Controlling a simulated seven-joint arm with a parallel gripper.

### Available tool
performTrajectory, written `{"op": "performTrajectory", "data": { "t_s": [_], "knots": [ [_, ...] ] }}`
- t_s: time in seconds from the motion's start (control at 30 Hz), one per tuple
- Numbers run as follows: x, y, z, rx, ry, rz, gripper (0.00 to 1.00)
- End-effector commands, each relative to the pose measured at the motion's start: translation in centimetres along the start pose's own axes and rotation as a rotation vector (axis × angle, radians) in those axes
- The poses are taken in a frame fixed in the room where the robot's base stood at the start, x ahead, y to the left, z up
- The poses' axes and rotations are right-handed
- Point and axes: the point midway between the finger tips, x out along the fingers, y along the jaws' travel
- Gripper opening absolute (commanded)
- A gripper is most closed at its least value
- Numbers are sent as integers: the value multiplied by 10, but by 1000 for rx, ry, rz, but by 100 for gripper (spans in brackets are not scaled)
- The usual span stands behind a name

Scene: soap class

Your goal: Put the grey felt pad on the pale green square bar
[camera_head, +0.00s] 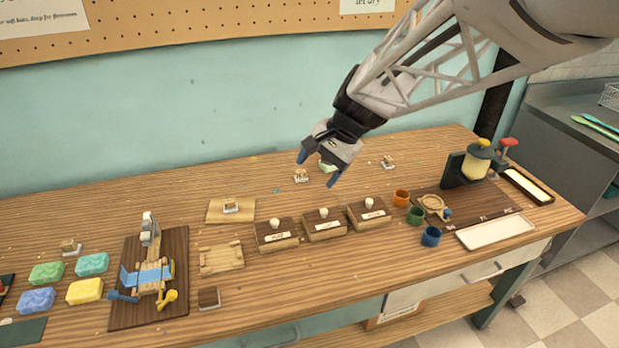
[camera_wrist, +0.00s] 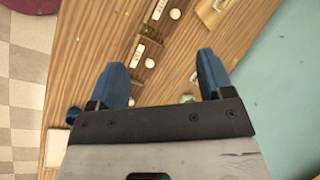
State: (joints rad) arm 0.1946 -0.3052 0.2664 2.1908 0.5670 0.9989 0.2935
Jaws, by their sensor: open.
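My gripper (camera_head: 318,169) is open, with its blue fingers spread above the back part of the bench. In the wrist view the two blue fingers of my gripper (camera_wrist: 163,68) are apart with nothing held between them. A small pale green piece (camera_head: 327,168), possibly the pale green square bar, shows partly behind my gripper. A pale green bit also shows in the wrist view (camera_wrist: 187,98), close to the gripper body and mostly hidden. I cannot make out the grey felt pad for certain in either view.
Three dark-topped boxes with white knobs (camera_head: 325,223) stand mid-bench. Small stands (camera_head: 301,176) (camera_head: 388,162) are near the gripper. Orange (camera_head: 401,198), green and blue cups stand right. A blue-and-wood press (camera_head: 152,276) and colored bars (camera_head: 85,291) are left. Bare wood lies behind the boxes.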

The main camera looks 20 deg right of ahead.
Motion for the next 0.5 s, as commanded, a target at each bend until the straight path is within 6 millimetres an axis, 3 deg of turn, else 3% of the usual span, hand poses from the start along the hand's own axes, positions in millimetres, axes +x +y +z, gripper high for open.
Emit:
{"op": "performTrajectory", "data": {
  "t_s": [0.03, 0.2, 0.5],
  "knots": [
    [-5, 6, 16, -57, 18, 23, 74],
    [-14, 32, 60, -248, 75, 114, 74],
    [-30, 84, 123, -577, 179, 271, 74]
  ]
}}
